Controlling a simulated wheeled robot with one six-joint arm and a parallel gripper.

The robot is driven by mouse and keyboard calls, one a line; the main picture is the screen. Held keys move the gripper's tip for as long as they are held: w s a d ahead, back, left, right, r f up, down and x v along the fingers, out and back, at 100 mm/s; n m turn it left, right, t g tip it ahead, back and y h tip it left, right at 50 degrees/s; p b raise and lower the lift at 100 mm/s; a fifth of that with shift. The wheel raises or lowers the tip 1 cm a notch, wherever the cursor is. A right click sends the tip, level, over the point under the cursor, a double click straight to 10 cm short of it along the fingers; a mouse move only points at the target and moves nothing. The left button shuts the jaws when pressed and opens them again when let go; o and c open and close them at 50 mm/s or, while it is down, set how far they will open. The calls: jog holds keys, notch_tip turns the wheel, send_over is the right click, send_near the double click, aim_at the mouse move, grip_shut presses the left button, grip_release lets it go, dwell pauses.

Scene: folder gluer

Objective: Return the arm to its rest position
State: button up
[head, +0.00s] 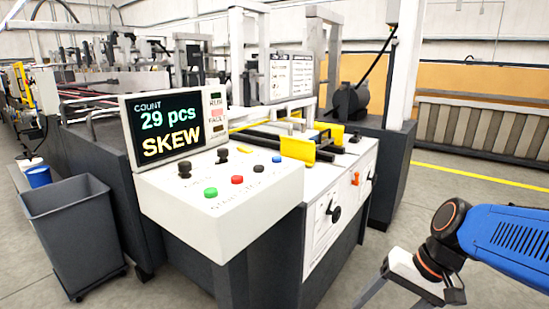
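The folder gluer's white control panel (245,207) has green, red, orange and blue buttons and black knobs. Its screen (168,130) reads "COUNT 29 pcs SKEW". A grey bin (72,230) and a blue bucket (38,176) stand left. Open floor (465,185) lies right.

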jog(key=s+d+r+n+t+h, duration=0.3)
jog(key=s+d+h, duration=0.1)
jog(key=d, duration=0.1)
jog(key=shift+s+d+n+t+h, duration=0.25)
jog(key=shift+d+n+t+h, duration=0.05)
jog(key=shift+d+n, duration=0.1)
